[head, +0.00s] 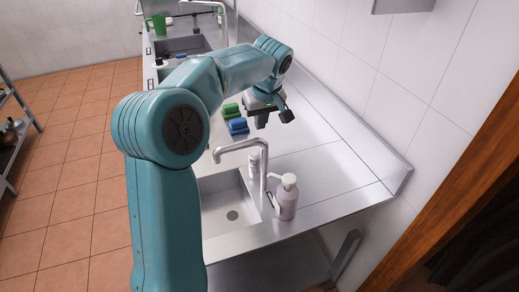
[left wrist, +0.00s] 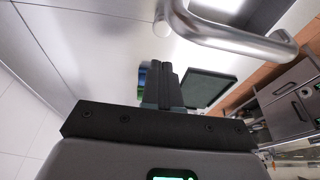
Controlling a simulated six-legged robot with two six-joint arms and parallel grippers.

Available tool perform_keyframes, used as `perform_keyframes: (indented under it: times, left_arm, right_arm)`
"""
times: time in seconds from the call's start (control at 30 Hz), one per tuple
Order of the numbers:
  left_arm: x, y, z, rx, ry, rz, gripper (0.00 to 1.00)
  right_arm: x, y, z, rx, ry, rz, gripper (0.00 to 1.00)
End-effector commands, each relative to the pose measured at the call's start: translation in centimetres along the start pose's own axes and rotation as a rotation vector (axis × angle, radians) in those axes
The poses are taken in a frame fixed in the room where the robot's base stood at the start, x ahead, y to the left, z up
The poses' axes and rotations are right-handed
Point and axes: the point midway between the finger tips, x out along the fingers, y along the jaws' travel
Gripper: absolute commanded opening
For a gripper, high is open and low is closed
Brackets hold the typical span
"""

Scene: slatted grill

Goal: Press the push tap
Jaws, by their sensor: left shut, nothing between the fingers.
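The metal tap (head: 264,168) stands at the back edge of the near sink, its spout reaching left over the basin. A short pale cylinder (head: 253,164) shows just left of its upright; I cannot tell if it is a push button. My left gripper (head: 262,121) is shut and empty, pointing down above the counter beyond the tap and apart from it. In the left wrist view the shut fingers (left wrist: 164,86) point toward the counter, and the curved metal pipe of the tap (left wrist: 225,36) crosses the top right. My right gripper is not in view.
A pump bottle (head: 286,199) stands right of the tap. The near sink basin (head: 226,214) is empty. Blue (head: 238,126) and green (head: 230,110) items lie on the counter near my gripper. A tiled wall (head: 345,65) bounds the right.

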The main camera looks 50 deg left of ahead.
Motion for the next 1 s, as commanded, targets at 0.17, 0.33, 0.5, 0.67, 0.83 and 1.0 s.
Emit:
perform_keyframes:
  times: [0.17,0.33,0.5,0.67,0.83,1.0]
  left_arm:
    - [0.2,-0.1,-0.5,0.003,0.016,-0.001,0.00]
    - [0.3,-0.1,-0.4,0.003,0.014,-0.001,0.00]
    - [1.9,-0.1,-0.4,0.003,0.011,-0.004,0.00]
    - [5.1,-0.2,-0.4,0.002,0.009,-0.006,0.00]
    - [8.7,-0.1,-0.5,0.003,0.009,-0.006,0.00]
    - [11.7,-0.2,-0.1,0.004,0.009,-0.004,0.00]
  right_arm:
    - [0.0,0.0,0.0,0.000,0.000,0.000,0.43]
    - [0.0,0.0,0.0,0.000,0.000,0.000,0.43]
    - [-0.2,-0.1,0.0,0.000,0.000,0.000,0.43]
    - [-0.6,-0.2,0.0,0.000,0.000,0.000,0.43]
    - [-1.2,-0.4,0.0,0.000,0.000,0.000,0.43]
    - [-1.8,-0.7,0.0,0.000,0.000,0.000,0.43]
